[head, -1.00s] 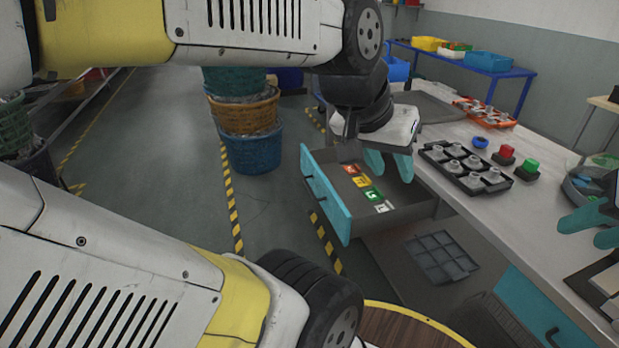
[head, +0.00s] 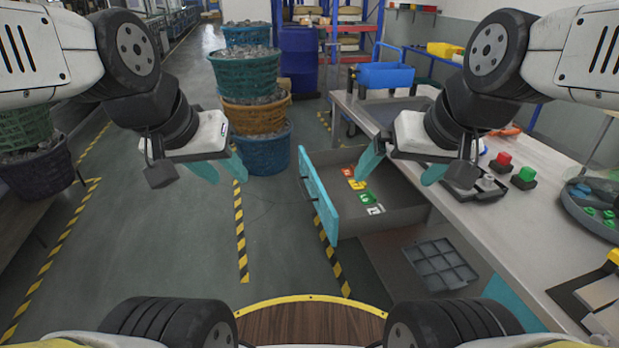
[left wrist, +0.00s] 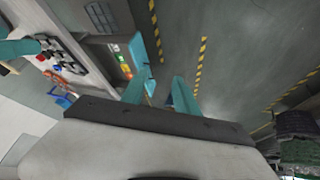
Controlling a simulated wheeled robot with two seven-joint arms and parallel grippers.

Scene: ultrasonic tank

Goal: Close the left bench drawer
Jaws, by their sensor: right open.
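The left bench drawer (head: 400,217) stands pulled out from under the bench, its teal front panel (head: 319,196) facing left over the floor. Several coloured cards (head: 361,187) lie inside. My left gripper (head: 222,168) is open and empty, above the floor to the left of the drawer front and apart from it. The drawer's teal front (left wrist: 138,58) also shows in the left wrist view, beyond my spread left fingers (left wrist: 159,92). My right gripper (head: 403,168) is open and appears above the drawer and bench edge. It hides part of the bench top.
The bench top (head: 505,228) holds a red button (head: 501,161), a green button (head: 525,176) and a round tray (head: 590,208). A grey compartment tray (head: 440,264) lies below the drawer. Stacked baskets (head: 258,150) stand behind my left gripper. The floor left of the drawer is clear.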

